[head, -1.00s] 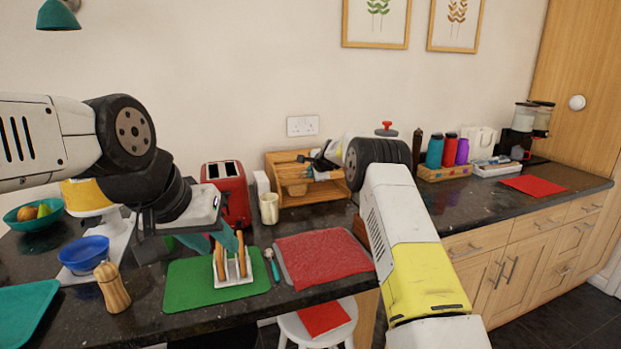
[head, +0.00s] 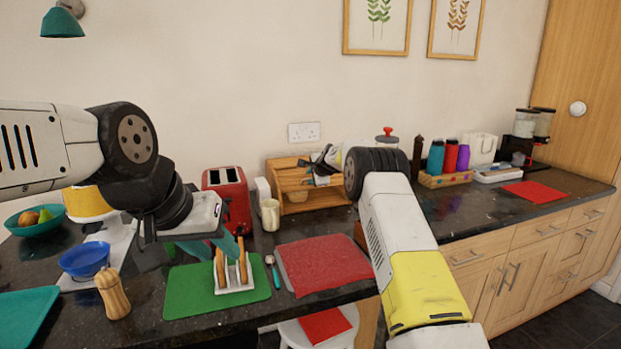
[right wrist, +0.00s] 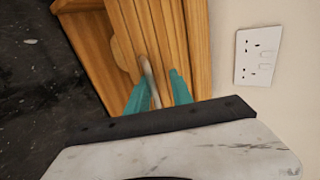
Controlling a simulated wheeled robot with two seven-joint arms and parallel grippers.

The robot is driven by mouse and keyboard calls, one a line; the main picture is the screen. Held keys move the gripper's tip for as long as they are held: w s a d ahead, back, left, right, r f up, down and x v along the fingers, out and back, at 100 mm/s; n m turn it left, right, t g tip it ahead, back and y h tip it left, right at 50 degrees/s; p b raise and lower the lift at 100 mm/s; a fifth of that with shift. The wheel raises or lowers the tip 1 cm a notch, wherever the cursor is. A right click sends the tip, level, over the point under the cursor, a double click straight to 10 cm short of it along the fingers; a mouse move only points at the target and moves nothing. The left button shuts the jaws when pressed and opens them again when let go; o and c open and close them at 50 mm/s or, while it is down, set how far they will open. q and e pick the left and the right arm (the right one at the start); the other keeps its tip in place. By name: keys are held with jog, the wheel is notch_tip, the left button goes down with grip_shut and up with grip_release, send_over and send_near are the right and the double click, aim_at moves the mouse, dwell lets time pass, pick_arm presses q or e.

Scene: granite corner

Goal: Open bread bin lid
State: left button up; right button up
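The wooden bread bin (head: 292,207) stands against the back wall, with slats and a pale rounded wooden part on its front. It also fills the upper middle of the right wrist view (right wrist: 185,40). There, a pale bar-like handle (right wrist: 147,72) lies between the teal fingers of my right gripper (right wrist: 160,88). The fingers are apart, with a gap to the right of the bar; contact on the left is unclear. In the head view my right gripper (head: 322,172) is at the bin, partly hidden. My left gripper (head: 210,246) hangs open and empty behind the toast rack (head: 234,275).
A red toaster (head: 228,195) and a cream mug (head: 270,215) stand left of the bin. A red mat (head: 322,262) lies in front. Bottles (head: 436,158) stand to the right. A wall socket (right wrist: 257,57) is beside the bin in the right wrist view.

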jog(key=shift+s+f, duration=0.1)
jog(key=shift+f, duration=0.05)
jog(key=v, duration=0.7)
jog(key=shift+s+r, duration=0.2)
jog(key=shift+r, duration=0.15)
